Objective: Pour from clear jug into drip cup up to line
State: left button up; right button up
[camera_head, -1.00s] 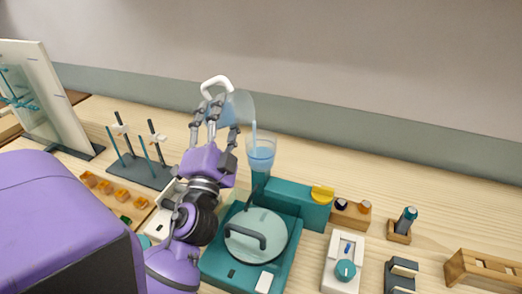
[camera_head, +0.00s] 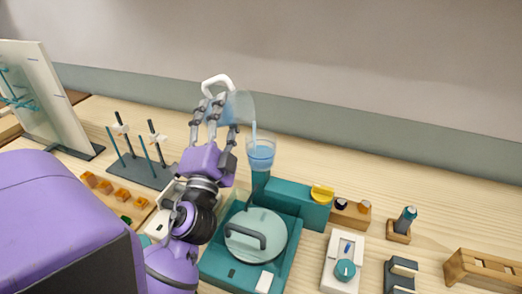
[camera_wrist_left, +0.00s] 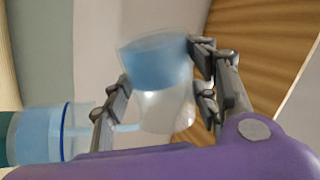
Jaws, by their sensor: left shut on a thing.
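My left gripper (camera_head: 219,112) is shut on the clear jug (camera_head: 240,106), which has a white handle (camera_head: 216,83) and is tilted to the right. In the left wrist view the jug (camera_wrist_left: 158,62) holds blue liquid between my fingers (camera_wrist_left: 160,88). A thin pale-blue stream (camera_head: 253,130) runs from the jug into the clear drip cup (camera_head: 261,155). The cup stands on a teal stand and holds light-blue liquid. In the wrist view the cup (camera_wrist_left: 38,136) shows a dark-blue line; the liquid appears close to it, but the exact level is unclear. My right gripper is not seen.
A teal machine with a round lid (camera_head: 256,236) stands in front of the cup. A rod stand (camera_head: 143,172) and wooden tray (camera_head: 118,200) are at left. A white dial box (camera_head: 343,262) and wooden holders (camera_head: 398,232) are at right. The table behind the cup is clear.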

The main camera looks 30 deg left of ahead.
pick_arm(q)
jog(key=shift+r+m+h, duration=0.3)
jog(key=shift+r+m, duration=0.1)
jog(key=shift+m, duration=0.3)
dwell(1.4)
